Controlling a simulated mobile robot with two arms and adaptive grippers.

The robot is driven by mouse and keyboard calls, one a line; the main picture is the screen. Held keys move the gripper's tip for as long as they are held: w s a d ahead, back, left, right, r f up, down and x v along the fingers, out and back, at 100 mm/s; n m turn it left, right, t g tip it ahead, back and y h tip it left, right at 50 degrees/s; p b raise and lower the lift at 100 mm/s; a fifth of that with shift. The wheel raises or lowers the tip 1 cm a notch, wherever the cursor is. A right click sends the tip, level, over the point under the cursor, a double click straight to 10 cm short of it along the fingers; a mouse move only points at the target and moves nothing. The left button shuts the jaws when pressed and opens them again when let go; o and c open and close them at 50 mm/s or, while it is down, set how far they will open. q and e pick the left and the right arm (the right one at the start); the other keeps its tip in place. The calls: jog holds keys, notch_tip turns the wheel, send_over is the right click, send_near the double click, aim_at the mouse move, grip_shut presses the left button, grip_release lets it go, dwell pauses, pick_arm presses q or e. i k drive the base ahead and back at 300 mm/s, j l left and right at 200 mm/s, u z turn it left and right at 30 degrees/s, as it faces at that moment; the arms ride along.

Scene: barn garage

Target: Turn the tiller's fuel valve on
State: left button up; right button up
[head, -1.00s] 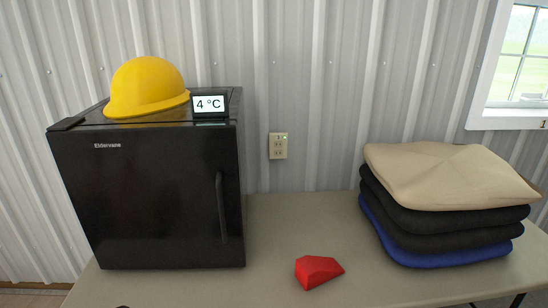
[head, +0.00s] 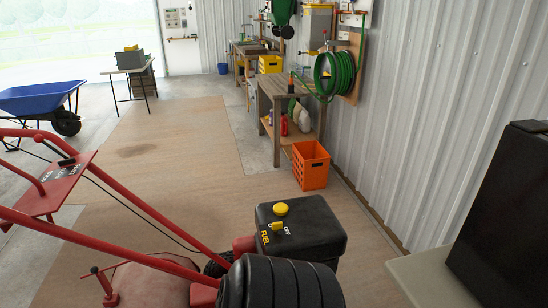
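The red tiller (head: 150,280) stands in the lower left and middle of the head view, with red handlebars (head: 120,205) reaching left. Its black fuel tank (head: 318,230) has a yellow cap (head: 281,209) on top. Beside the cap is the yellow fuel valve (head: 276,226), with the words FUEL and OFF printed around it. The valve's exact direction is hard to tell at this size. A black ribbed part (head: 280,285) stands in front of the tank. Neither of my grippers shows in the head view.
An orange crate (head: 310,167) stands on the floor beyond the tank, by a wooden workbench (head: 272,92). A table edge (head: 410,280) with a black fridge (head: 505,225) is at the right. A blue wheelbarrow (head: 35,98) stands far left. The middle floor is clear.

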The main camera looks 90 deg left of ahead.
aim_at(276, 226)
jog(key=u, duration=3.45)
